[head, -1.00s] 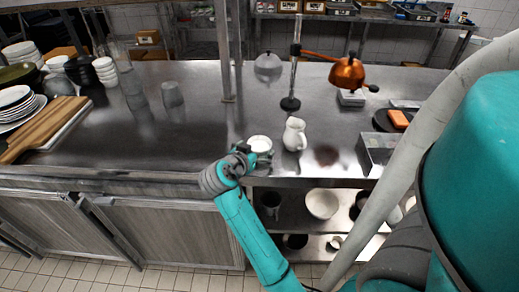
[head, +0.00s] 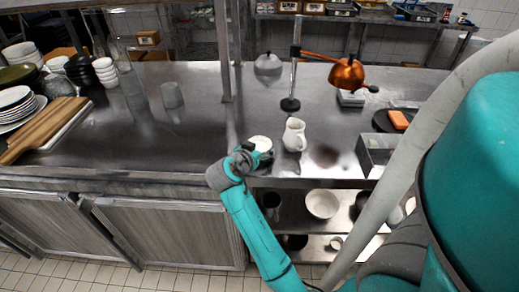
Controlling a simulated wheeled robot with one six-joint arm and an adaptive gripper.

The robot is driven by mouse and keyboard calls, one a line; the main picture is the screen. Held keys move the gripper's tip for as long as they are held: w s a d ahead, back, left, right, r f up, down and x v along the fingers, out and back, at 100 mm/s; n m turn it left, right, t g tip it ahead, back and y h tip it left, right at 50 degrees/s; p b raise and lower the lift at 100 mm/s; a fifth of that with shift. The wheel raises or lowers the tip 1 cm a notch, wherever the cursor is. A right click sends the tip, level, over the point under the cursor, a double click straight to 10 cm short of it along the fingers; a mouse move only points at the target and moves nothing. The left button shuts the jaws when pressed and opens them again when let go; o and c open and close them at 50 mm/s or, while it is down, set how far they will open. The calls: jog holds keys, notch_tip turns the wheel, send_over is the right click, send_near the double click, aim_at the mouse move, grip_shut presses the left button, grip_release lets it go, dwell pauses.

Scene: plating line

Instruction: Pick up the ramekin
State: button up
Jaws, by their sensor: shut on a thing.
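The white ramekin (head: 261,143) is at the front edge of the steel counter, left of a white pitcher. My gripper (head: 259,156) is at its near side, shut on the ramekin. My wrist and arm hide much of the gripper and the ramekin's lower near side. I cannot tell whether the ramekin is touching the counter.
The white pitcher (head: 294,135) stands close on the right. A steel post base (head: 290,104) and a copper lamp (head: 347,74) are behind it. A steel bin (head: 376,152) is at the right.

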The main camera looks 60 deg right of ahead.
jog(key=shift+r, duration=0.1)
notch_tip(320, 180, up, 10)
dwell(1.1)
dwell(0.5)
